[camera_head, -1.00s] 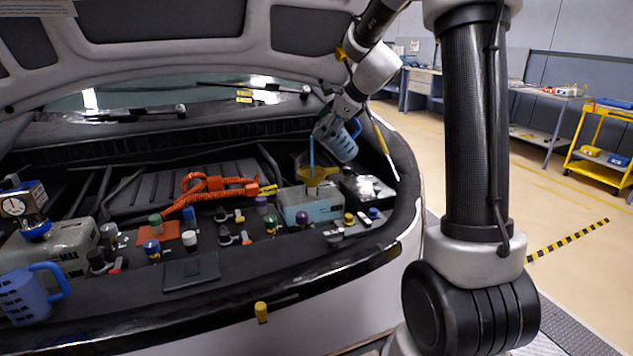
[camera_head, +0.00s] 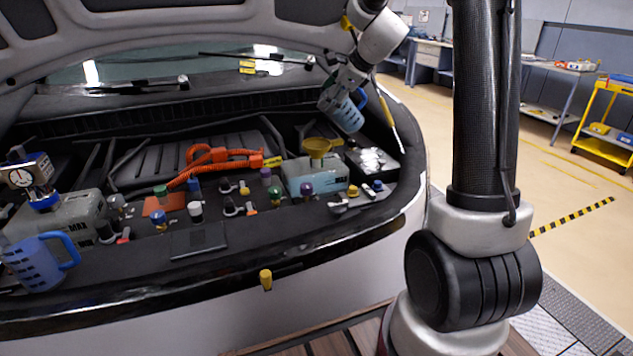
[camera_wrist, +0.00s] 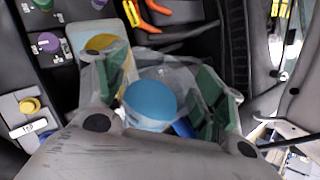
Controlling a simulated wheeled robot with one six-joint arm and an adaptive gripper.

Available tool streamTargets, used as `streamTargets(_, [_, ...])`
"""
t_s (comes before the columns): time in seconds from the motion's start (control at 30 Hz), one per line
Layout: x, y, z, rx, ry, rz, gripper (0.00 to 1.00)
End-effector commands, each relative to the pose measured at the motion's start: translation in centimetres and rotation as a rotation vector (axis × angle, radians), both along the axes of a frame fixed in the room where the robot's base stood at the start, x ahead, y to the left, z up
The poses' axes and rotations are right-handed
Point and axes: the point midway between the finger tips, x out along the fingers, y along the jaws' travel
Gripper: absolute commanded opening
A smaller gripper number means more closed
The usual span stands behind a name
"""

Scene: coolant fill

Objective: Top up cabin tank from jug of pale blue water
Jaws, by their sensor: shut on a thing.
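My gripper (camera_head: 338,92) is shut on a clear jug (camera_head: 348,116) with a blue handle and holds it tilted in the air above the right side of the engine bay. In the wrist view the jug (camera_wrist: 178,76) sits between the green finger pads, with blue liquid (camera_wrist: 150,100) inside. A yellow funnel (camera_head: 316,147) stands in a pale tank (camera_head: 318,180) below and left of the jug. The funnel (camera_wrist: 100,42) is partly hidden by a finger in the wrist view. No stream shows between jug and funnel. The level inside the tank cannot be made out.
Several coloured caps and orange cables (camera_head: 215,160) fill the bay. The raised hood (camera_head: 200,22) hangs overhead.

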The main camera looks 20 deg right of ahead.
Motion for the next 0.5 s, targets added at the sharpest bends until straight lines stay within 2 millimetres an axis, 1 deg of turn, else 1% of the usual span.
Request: streamTargets(0.5, [0.02, 0.16, -0.20, -0.052, -0.004, 0.000, 0.08])
